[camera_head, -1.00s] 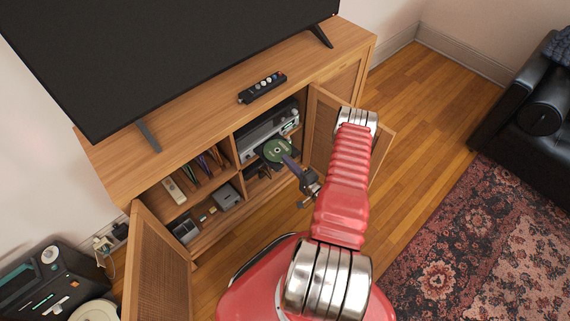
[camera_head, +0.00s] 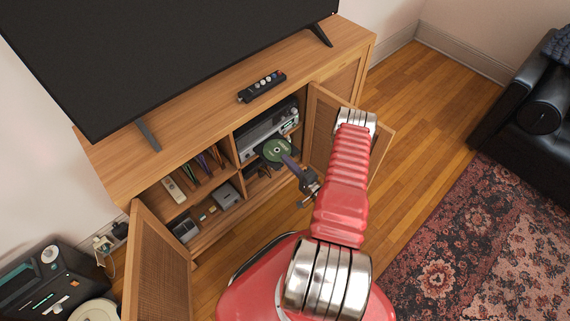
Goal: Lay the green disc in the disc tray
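The green disc (camera_head: 277,150) is at the front of the silver player (camera_head: 268,132) in the open cabinet's upper right compartment. It lies flat over a dark surface that looks like the disc tray (camera_head: 263,160), mostly hidden under it. My gripper (camera_head: 292,163) reaches in from the right, its dark fingers pointing at the disc's lower right edge. Whether the fingers are shut on the disc or only beside it is too small to tell.
The right cabinet door (camera_head: 322,130) stands open close to my arm. The left door (camera_head: 158,265) is open too. Cases (camera_head: 207,163) and small devices fill the other compartments.

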